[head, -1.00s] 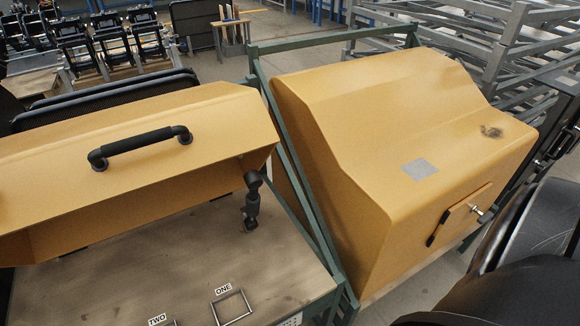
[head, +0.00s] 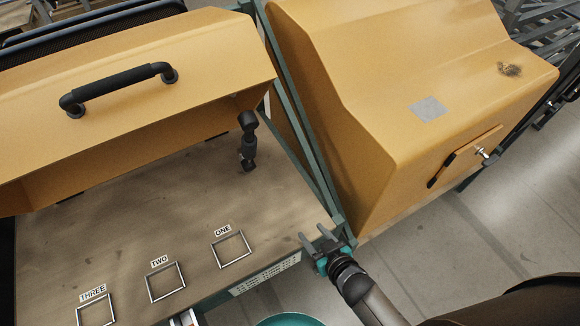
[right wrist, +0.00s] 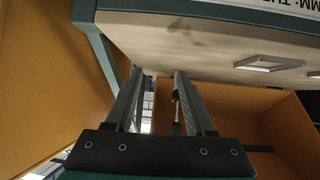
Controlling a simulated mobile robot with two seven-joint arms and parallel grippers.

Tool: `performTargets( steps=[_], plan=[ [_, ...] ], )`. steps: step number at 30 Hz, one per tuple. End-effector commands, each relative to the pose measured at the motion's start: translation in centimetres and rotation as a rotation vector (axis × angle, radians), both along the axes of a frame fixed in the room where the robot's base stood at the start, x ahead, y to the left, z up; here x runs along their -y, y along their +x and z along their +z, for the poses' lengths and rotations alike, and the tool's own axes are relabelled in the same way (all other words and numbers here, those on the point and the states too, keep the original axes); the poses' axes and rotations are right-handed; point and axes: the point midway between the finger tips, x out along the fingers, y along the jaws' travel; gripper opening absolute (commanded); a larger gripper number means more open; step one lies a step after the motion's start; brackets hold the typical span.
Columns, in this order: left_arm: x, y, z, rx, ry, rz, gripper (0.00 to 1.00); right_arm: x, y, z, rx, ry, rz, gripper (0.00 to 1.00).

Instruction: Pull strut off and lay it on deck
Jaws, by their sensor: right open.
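The black strut (head: 247,142) stands nearly upright under the right end of the raised yellow hood (head: 150,75), its lower end at the deck (head: 200,195). Whether both its ends are fastened is too small to tell. My right gripper (head: 315,238) is open and empty by the deck's right front corner, in front of the strut and to its right. In the right wrist view a dark, thin piece that looks like the strut (right wrist: 177,110) shows beyond the fingers, partly hidden by the right one. My left gripper is not in view.
Metal frames labelled ONE (head: 231,249), TWO (head: 166,282) and THREE (head: 97,311) lie along the deck's front. The deck between them and the strut is clear. A green post frame (head: 300,130) and a second yellow housing (head: 400,100) stand to the right.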

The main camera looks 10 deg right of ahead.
Motion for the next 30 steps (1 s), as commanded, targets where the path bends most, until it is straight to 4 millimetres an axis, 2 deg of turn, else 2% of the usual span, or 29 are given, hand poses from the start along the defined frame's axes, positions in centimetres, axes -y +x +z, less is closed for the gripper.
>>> performTargets(
  steps=[1, 3, 6, 9, 12, 15, 20, 30],
  plan=[
    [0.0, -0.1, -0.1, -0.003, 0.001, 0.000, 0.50, -0.9, 2.1, 3.2, 0.096, 0.030, 0.024, 0.55],
    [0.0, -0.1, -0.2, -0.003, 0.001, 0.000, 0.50, -2.2, 4.1, 7.5, 0.213, 0.068, 0.062, 0.55],
    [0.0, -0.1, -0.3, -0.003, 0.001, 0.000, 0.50, -3.8, 5.9, 13.1, 0.352, 0.116, 0.120, 0.55],
    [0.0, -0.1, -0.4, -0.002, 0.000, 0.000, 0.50, -5.0, 6.6, 17.4, 0.452, 0.150, 0.172, 0.55],
    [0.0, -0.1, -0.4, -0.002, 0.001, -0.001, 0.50, -5.8, 6.8, 20.1, 0.511, 0.169, 0.207, 0.55],
    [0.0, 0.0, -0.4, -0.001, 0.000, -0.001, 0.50, -6.2, 6.9, 21.4, 0.539, 0.178, 0.225, 0.55],
    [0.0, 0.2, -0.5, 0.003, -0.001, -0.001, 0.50, -6.7, 7.9, 21.7, 0.547, 0.179, 0.229, 0.55],
    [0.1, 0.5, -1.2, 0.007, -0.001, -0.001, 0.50, -9.3, 12.8, 21.6, 0.547, 0.179, 0.228, 0.55]
  ],
)
